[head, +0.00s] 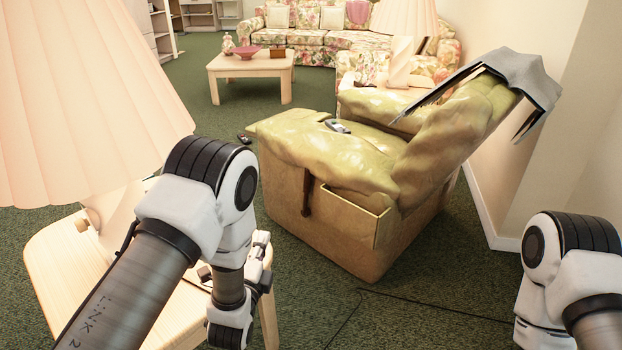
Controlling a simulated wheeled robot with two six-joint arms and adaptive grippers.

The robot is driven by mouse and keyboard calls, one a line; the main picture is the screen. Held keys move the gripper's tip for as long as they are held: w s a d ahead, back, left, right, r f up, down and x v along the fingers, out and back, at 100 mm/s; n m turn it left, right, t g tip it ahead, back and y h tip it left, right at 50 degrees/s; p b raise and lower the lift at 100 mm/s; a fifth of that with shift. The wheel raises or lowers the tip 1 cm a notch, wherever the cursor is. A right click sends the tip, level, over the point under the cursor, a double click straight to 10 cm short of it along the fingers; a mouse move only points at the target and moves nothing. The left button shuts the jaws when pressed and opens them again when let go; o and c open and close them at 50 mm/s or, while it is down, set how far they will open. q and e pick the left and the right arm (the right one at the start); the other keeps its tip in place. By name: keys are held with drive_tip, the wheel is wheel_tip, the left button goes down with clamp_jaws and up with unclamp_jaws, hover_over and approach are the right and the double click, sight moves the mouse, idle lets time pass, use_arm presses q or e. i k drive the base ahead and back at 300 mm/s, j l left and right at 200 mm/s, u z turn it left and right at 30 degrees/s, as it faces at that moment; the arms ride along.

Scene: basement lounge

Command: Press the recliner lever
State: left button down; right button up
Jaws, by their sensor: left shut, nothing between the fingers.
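The recliner (345,225) is a worn yellow-green armchair in the middle of the head view, with its side turned towards me. A dark brown lever (307,194) hangs about upright on that side, near the front of the chair. My left arm comes in from the left and bends down. My left gripper (262,241) is partly hidden by its own arm; it is shut and empty, to the left of the lever and apart from it. My right arm shows at the lower right edge, but its gripper is out of view.
A wooden side table (60,270) with a large pleated lamp (80,100) stands at the left, close to my left arm. A grey cloth (515,75) drapes over the recliner's back. A thin cable (430,305) lies on the green carpet. The wall (590,150) is at the right.

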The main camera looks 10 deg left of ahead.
sight(306, 211)
drive_tip(key=i+l, duration=0.1)
drive_tip(key=i, duration=1.4)
